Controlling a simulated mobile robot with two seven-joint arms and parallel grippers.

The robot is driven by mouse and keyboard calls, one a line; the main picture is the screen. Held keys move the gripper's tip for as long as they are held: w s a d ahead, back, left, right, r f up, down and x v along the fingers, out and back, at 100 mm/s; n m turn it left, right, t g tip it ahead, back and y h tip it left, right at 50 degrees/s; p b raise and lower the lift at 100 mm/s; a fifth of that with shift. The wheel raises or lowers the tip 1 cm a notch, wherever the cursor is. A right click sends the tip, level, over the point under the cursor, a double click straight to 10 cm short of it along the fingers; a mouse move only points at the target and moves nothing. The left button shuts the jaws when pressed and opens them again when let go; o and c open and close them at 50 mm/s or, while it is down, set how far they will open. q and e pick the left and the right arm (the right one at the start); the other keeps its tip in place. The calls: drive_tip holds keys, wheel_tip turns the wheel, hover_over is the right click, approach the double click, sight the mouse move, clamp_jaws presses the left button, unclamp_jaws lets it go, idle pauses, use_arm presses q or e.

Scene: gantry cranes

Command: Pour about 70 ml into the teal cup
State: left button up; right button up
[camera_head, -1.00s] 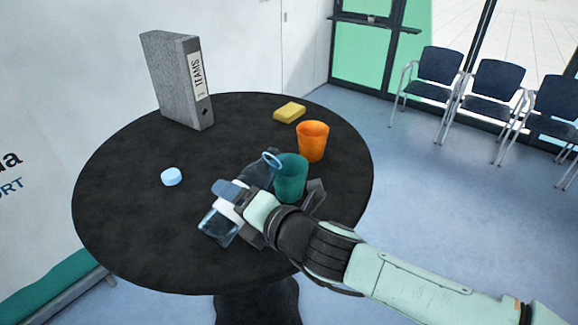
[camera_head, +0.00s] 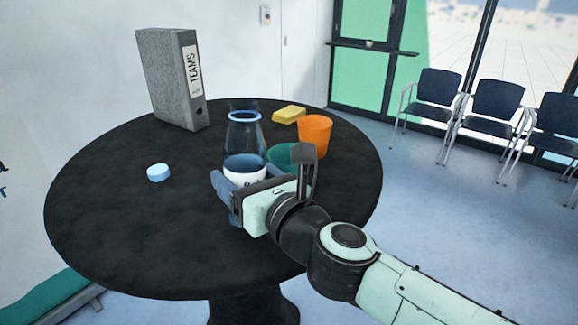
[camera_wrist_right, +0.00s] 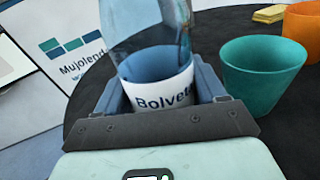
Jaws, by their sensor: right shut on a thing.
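A clear bottle (camera_head: 246,135) with a blue rim and a white label stands about upright in the head view. The lettered label (camera_wrist_right: 165,95) shows in the wrist view. My right gripper (camera_head: 250,183) is shut around the bottle at its label. Bluish liquid seems to show low in the bottle. The teal cup (camera_wrist_right: 262,78) stands upright just right of the bottle, apart from it in the wrist view. In the head view the teal cup (camera_head: 281,154) is partly hidden behind my gripper. Its bottom and any liquid inside are hidden. My left gripper is not in view.
An orange cup (camera_head: 315,134) stands right behind the teal cup. A yellow sponge (camera_head: 289,115), a grey binder (camera_head: 166,80) and a light blue cap (camera_head: 158,172) are on the round black table (camera_head: 120,235). The table's left front is clear. Chairs stand far right.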

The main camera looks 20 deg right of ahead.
drive_tip(key=shift+n+b, duration=0.4)
drive_tip(key=shift+n, duration=0.2)
drive_tip(key=shift+d, duration=0.1)
idle(1.0)
